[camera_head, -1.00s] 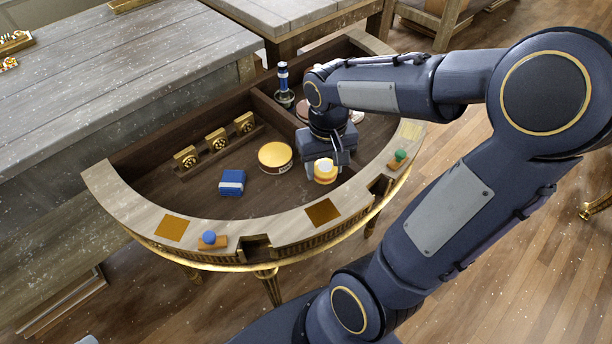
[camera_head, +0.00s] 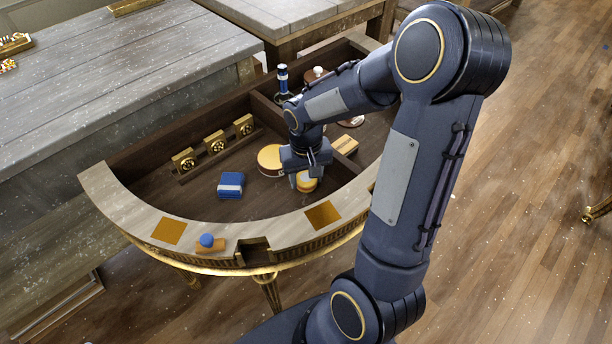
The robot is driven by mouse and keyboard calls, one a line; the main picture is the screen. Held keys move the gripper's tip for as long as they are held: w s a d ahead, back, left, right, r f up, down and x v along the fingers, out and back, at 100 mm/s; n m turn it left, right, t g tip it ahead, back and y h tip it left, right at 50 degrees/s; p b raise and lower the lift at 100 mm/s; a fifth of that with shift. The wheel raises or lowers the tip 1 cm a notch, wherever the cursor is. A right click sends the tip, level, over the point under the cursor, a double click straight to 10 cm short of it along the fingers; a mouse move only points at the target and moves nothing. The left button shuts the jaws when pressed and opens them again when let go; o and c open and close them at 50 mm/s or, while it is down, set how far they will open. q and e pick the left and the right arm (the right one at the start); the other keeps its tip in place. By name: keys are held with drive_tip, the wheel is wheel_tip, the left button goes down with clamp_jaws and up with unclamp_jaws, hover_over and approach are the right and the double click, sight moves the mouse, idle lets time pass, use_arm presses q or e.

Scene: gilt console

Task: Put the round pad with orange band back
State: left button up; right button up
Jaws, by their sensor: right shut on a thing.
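A small round pad with an orange band (camera_head: 307,183) is held at the fingers of my right gripper (camera_head: 304,178). The gripper is shut on it, pointing down inside the curved console (camera_head: 120,205). The pad's far side is hidden by the fingers. I cannot tell whether its underside touches the console floor. A larger round orange-topped tin (camera_head: 269,156) stands just left of and behind the gripper, partly covered by it. My left gripper is not in view.
A blue box (camera_head: 231,185) lies left of the pad. A wooden block (camera_head: 345,145) and a dark blue bottle (camera_head: 283,80) are behind. Gold blocks (camera_head: 215,142) line a rack. A blue knob (camera_head: 207,240) and an orange square (camera_head: 323,215) are on the front rim.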

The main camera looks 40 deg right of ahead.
drive_tip(key=shift+f, duration=0.1)
drive_tip(key=shift+f, duration=0.15)
drive_tip(key=o, duration=0.9)
drive_tip(key=shift+o, duration=0.2)
